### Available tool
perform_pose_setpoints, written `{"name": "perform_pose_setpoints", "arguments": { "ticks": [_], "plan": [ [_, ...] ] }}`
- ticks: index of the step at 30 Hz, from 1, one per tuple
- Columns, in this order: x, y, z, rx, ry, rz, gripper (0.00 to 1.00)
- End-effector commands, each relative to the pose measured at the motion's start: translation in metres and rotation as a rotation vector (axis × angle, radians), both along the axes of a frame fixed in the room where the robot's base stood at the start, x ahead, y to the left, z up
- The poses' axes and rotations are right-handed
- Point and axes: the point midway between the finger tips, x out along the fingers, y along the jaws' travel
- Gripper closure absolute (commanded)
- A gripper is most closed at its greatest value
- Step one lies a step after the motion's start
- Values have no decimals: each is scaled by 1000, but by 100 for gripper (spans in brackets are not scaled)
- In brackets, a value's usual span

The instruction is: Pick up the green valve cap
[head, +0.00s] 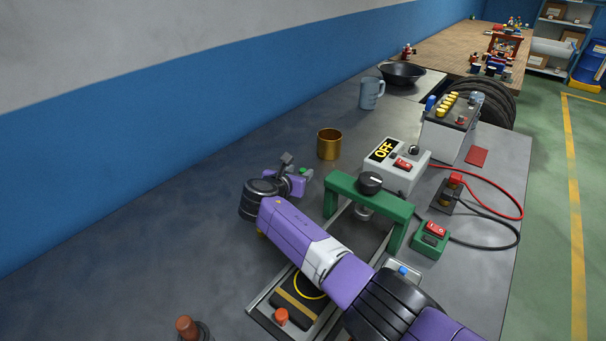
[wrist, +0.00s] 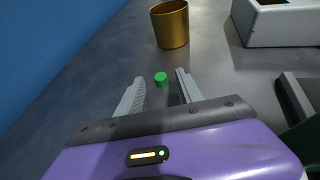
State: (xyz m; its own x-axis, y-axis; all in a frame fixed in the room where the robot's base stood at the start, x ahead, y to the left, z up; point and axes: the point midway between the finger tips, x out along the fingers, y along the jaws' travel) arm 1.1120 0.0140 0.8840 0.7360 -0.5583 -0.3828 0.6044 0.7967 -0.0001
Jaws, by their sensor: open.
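The green valve cap (wrist: 161,79) is a small green cylinder standing on the dark grey tabletop. In the wrist view it lies between and slightly beyond the tips of my gripper (wrist: 158,81). My gripper's two pale fingers are spread apart, with nothing held. In the head view a small green spot by my gripper (head: 300,174) appears to be the cap (head: 306,171), partly hidden by the fingers.
A brass cup (head: 329,145) stands just beyond the cap. A green frame (head: 345,186) with a black knob is to the right, near a white OFF switch box (head: 403,177). A blue wall (head: 120,150) runs along the left. The tabletop left of my gripper is clear.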

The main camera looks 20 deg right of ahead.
Motion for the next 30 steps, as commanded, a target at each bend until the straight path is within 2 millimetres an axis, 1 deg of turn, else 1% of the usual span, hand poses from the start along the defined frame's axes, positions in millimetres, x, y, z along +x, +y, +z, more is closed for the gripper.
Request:
{"name": "perform_pose_setpoints", "arguments": {
  "ticks": [3,6,16,17,21,23,24,30],
  "plan": [
    [10,-8,-8,-2,0,-1,56],
    [15,-12,-10,-1,1,0,56],
    [18,-14,-10,1,1,1,56],
    [18,-14,-10,1,1,1,58],
    [18,-14,-10,1,1,1,86],
    [18,-14,-10,1,1,1,97],
    [18,-14,-10,1,1,1,100],
    [18,-14,-10,0,0,1,100]
  ]
}}
